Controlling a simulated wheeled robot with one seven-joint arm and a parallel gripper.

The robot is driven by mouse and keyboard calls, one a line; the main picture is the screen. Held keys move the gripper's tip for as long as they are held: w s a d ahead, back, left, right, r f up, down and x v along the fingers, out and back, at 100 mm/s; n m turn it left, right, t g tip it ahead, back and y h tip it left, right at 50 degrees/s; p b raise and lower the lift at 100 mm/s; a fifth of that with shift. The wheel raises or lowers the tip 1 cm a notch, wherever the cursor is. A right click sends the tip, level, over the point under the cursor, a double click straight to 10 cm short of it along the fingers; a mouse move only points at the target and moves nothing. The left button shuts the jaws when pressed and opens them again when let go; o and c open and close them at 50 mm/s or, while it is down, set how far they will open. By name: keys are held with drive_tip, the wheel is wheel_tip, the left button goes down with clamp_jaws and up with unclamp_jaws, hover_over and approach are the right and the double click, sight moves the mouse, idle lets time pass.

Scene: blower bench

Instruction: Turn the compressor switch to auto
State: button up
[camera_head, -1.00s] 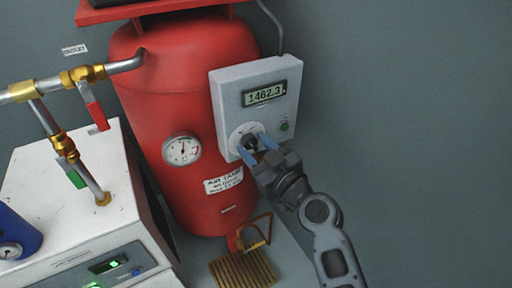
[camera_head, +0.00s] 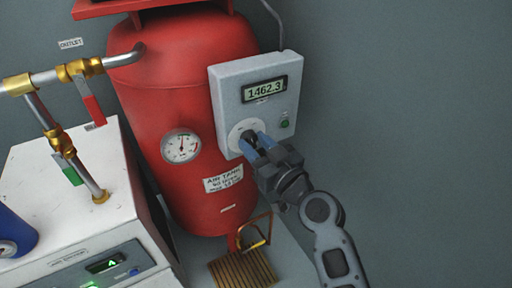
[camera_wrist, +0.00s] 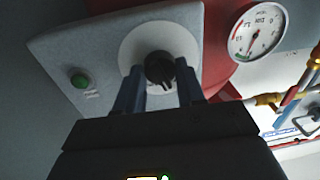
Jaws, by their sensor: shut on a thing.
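The compressor control box (camera_head: 229,88) is grey, with a display reading 1462.3, and is mounted beside the red tank. Its switch is a black knob on a round white dial (camera_head: 238,129), low on the box face. My gripper (camera_head: 254,142) has its blue fingers at the knob and is shut on it, covering part of the dial. In the wrist view the black knob (camera_wrist: 160,68) shows between the fingertips, with a pale pointer mark near its lower edge. The dial's labels are too small or too hidden to read.
A green button (camera_head: 285,124) is right of the dial. The red air tank (camera_head: 180,80) carries a pressure gauge (camera_head: 181,147). Brass valves and pipes (camera_head: 60,145) and a white machine (camera_head: 75,185) stand left. A drain valve hangs above a wooden grate (camera_head: 243,270). The wall at right is clear.

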drive_tip(key=m+b, duration=0.1)
drive_tip(key=m, duration=0.3)
drive_tip(key=shift+f+m, duration=0.15)
drive_tip(key=shift+m, duration=0.15)
drive_tip(key=shift+m+t, duration=0.3)
drive_tip(key=shift+m, duration=2.4)
drive_tip(key=o, duration=1)
drive_tip(key=shift+o, duration=0.2)
drive_tip(key=b+v, duration=0.1)
drive_tip(key=v, duration=0.6)
drive_tip(key=shift+s+d, duration=0.2)
drive_tip(key=shift+s, duration=0.15)
